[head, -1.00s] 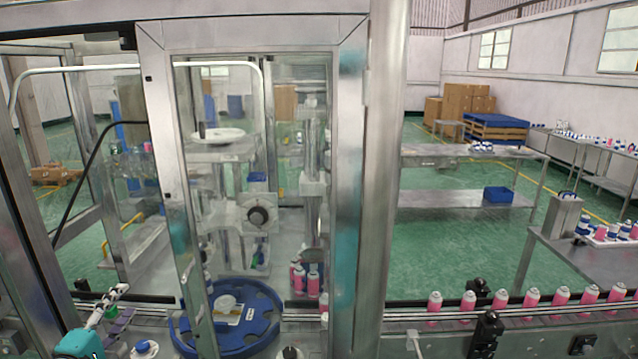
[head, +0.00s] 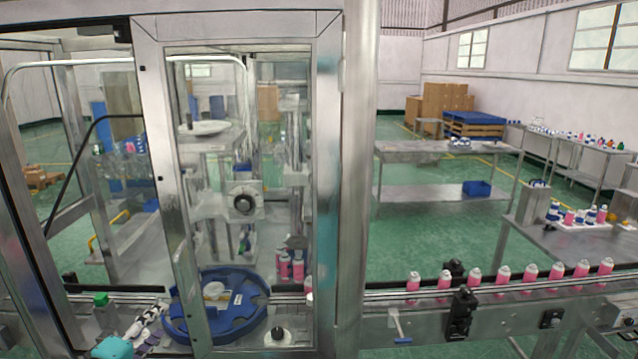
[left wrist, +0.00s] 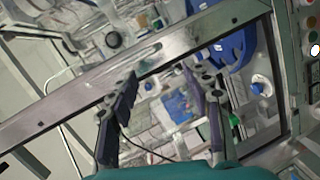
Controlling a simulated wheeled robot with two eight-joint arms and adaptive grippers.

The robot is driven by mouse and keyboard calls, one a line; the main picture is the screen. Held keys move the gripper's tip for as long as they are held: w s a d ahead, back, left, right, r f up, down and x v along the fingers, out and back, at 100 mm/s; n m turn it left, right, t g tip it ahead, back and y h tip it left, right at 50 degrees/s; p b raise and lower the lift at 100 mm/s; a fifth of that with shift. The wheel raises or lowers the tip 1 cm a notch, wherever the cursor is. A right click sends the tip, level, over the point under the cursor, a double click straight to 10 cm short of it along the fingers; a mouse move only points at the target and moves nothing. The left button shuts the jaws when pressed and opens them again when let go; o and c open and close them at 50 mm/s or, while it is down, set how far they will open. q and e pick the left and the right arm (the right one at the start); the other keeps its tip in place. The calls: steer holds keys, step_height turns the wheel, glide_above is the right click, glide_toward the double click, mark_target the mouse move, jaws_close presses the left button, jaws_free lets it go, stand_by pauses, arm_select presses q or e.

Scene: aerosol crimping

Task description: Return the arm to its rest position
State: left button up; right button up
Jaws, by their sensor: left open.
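My left gripper (head: 147,322) is at the lower left of the head view, in front of the crimping machine's frame. In the left wrist view my left gripper (left wrist: 160,85) has its two dark fingers spread apart, with nothing between them. The machine's lower ledge and frame lie beyond the fingers. My right gripper is not in view.
A blue round turntable (head: 215,308) sits inside the machine's glass enclosure. Pink cans (head: 502,274) stand in a row on the conveyor at right. A green-capped item (head: 101,299) stands close behind my left gripper. Steel tables (head: 450,150) stand farther back.

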arm_select(q)
steer(key=s+d+f+m+g+h+b, duration=0.1)
steer(key=s+d+f+m+g+b, duration=0.2)
steer(key=d+f, duration=0.4)
steer(key=s+d+f+m+g+h+b, duration=0.1)
steer(key=s+d+f+m+g+b, duration=0.1)
steer(key=d+f+m, duration=0.5)
steer(key=s+d+f+m+g+y+b, duration=0.3)
steer(key=s+d+f, duration=0.3)
steer(key=s, duration=0.3)
steer(key=shift+s+d+f+m, duration=0.25)
steer(key=shift+s+f+m, duration=0.15)
steer(key=shift+f+m, duration=0.4)
